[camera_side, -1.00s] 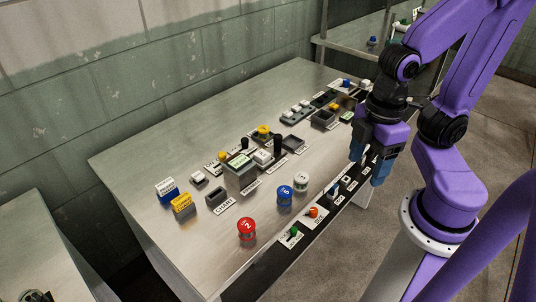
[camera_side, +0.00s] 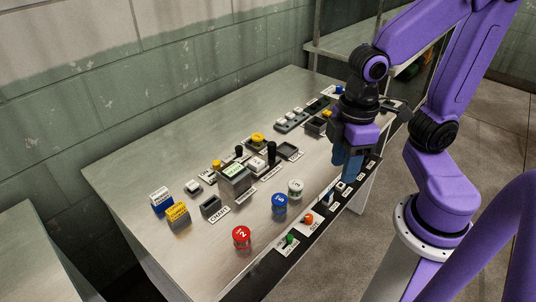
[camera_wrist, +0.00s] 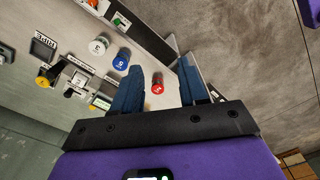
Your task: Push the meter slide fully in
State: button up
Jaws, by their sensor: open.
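My gripper (camera_side: 348,168) hangs over the front edge of the metal table, near the right part of the black control strip, with nothing held. In the wrist view its blue fingers (camera_wrist: 162,68) are spread apart. The roller sizer (camera_side: 236,178), a grey block with a green-lit top, stands mid-table among small labelled parts. I cannot tell for certain which part is the meter slide, as the labels are too small to read.
Red (camera_side: 242,237), blue (camera_side: 279,204) and white (camera_side: 295,188) cylinders stand near the front edge. The control strip (camera_side: 268,271) carries a green button (camera_side: 290,239) and an orange knob (camera_side: 308,219). Blue and yellow blocks (camera_side: 178,213) stand at left. The table's left part is bare.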

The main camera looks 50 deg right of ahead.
jog(key=w+m, duration=0.6)
jog(key=w, duration=0.4)
jog(key=m, duration=1.4)
send_over(272, 143)
notch_tip(272, 143, down, 6)
notch_tip(272, 143, down, 17)
jog(key=shift+f, duration=0.15)
